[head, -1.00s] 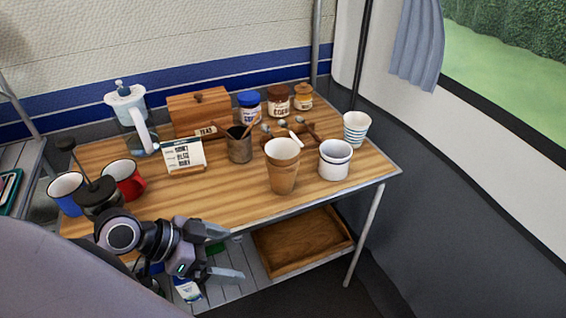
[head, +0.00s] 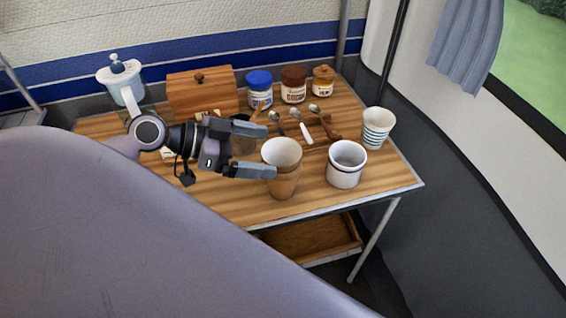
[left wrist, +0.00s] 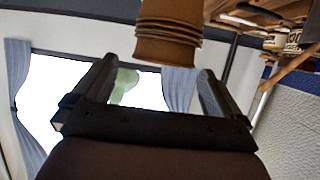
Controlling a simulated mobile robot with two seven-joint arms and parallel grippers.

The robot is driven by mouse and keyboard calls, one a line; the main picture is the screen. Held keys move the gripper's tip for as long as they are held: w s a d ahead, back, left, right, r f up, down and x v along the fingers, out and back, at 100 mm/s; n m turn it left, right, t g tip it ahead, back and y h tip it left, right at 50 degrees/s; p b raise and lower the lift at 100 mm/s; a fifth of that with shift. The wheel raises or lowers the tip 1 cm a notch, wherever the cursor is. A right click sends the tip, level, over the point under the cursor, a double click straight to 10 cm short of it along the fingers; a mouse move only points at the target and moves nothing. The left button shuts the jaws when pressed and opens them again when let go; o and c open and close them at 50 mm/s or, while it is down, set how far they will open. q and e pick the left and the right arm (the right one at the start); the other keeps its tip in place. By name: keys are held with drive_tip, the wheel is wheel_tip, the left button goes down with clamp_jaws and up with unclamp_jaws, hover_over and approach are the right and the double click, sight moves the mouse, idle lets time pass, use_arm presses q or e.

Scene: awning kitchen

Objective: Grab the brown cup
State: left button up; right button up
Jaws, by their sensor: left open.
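The brown cup (head: 283,183) stands upright on the wooden table, with a pale inside and what looks like several stacked rims. It also shows in the left wrist view (left wrist: 169,32), ahead of the fingers at the top of the picture. My left gripper (head: 272,151) is open and empty. Its fingertips are just left of the cup's upper part, and I cannot tell whether one touches it. In the left wrist view the two fingers (left wrist: 157,85) are spread wide with nothing between them. My right gripper is not in view.
A white enamel mug (head: 346,168) stands close right of the cup, with a striped cup (head: 376,130) behind it. Spoons (head: 301,126) lie behind. Jars (head: 293,86) and a wooden bread box (head: 203,90) line the back. The table's front edge is near.

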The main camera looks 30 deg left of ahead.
sight(299, 154)
use_arm(q)
drive_tip(key=p+x, duration=0.1)
drive_tip(key=x, duration=0.3)
drive_tip(key=shift+w+a, duration=0.1)
drive_tip(key=shift+w, duration=0.15)
drive_tip(key=shift+w+d+f, duration=0.25)
drive_tip(key=shift+w+d, duration=0.05)
drive_tip(key=c, duration=0.8)
